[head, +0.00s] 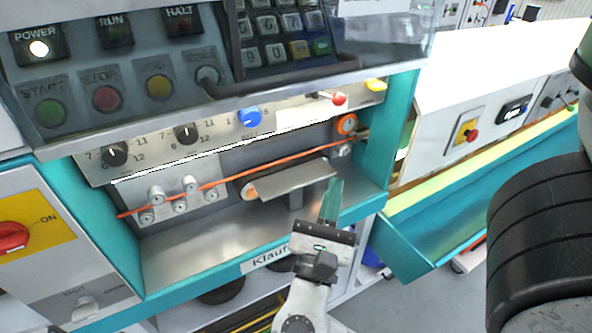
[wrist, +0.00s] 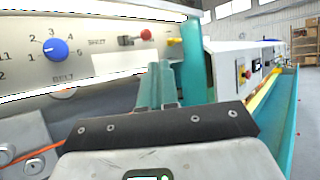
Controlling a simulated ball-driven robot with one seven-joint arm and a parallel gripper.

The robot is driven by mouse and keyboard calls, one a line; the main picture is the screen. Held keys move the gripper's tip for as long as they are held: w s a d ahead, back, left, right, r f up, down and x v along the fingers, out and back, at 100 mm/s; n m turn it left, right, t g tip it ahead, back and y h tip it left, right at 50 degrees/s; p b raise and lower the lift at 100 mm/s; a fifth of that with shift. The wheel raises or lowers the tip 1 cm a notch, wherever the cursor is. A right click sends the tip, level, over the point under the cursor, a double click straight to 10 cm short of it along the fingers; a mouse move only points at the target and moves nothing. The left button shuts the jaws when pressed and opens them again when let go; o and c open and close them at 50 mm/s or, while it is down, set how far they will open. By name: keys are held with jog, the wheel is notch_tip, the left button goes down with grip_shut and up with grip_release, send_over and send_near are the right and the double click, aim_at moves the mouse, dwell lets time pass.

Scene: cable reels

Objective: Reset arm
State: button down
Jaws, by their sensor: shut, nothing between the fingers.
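My gripper (head: 332,200) is in front of the open bay of a teal and grey cable machine (head: 372,165), near the bay's right end. Its green fingers are together and empty. In the wrist view the gripper fingers (wrist: 161,85) point toward the machine's panel, below the red-tipped lever (wrist: 146,34) and right of the blue knob (wrist: 55,49). An orange cable (head: 225,181) runs across the bay through several grey rollers (head: 158,195) toward the right side. My gripper appears apart from the cable; the exact gap is hard to tell.
A control panel with a POWER button (head: 39,48) and a keypad (head: 275,40) overhangs the bay. A red rotary switch (head: 12,237) is at the left. A teal trough (head: 470,185) extends right. Grey floor (head: 420,300) shows below the trough.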

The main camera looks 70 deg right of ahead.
jog(key=s+d+f+m+y, duration=0.1)
jog(key=d+f+m+y, duration=0.3)
jog(key=f+m+y, duration=0.95)
jog(key=w+a+f+m+y, duration=0.2)
jog(key=a+f+m+y, duration=0.3)
jog(key=a+f+y, duration=0.5)
jog(key=a+f, duration=0.6)
jog(key=shift+w+f, duration=0.15)
jog(key=shift+w, duration=0.1)
